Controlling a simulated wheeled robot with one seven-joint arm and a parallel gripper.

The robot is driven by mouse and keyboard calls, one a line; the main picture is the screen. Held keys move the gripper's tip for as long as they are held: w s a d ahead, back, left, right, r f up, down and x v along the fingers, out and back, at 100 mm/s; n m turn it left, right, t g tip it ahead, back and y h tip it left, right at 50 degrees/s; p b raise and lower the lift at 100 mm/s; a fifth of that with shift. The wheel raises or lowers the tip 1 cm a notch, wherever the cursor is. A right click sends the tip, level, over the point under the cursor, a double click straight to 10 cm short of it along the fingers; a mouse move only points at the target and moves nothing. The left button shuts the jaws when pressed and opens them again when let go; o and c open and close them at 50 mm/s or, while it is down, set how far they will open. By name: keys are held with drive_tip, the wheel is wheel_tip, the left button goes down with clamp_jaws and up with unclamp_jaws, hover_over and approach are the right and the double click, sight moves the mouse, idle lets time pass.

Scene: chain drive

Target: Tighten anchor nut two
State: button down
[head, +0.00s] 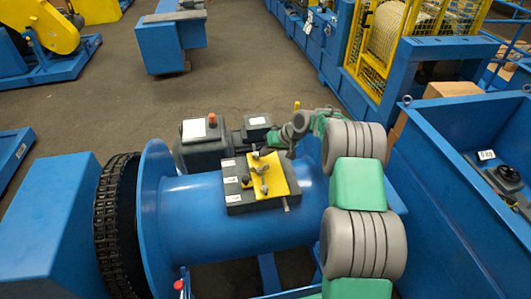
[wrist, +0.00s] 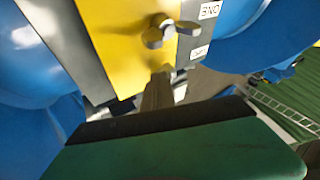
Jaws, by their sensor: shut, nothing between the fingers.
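A yellow plate (head: 268,178) lies on a dark block on top of the blue drum, with several small grey nuts on it. One is a wing nut (head: 265,169); I cannot tell which is anchor nut two. In the wrist view, a wing nut (wrist: 160,29) stands on the yellow plate (wrist: 125,50), beside a white label reading ONE (wrist: 210,10), turned upside down. A second label (wrist: 199,51) is too small to read. My gripper (wrist: 158,84) is shut and empty, its fingers close to the plate's edge; whether they touch is unclear.
A grey motor box (head: 203,140) with a red button stands behind the drum (head: 215,235). A black chain (head: 120,225) rings its left end. A blue bin (head: 440,200) is at right. Open floor (head: 240,80) lies beyond.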

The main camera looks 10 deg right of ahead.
sight(253, 157)
drive_tip(key=shift+s+a+m+b, duration=0.15)
drive_tip(key=shift+a+m+b, duration=0.05)
drive_tip(key=shift+m+b, duration=0.2)
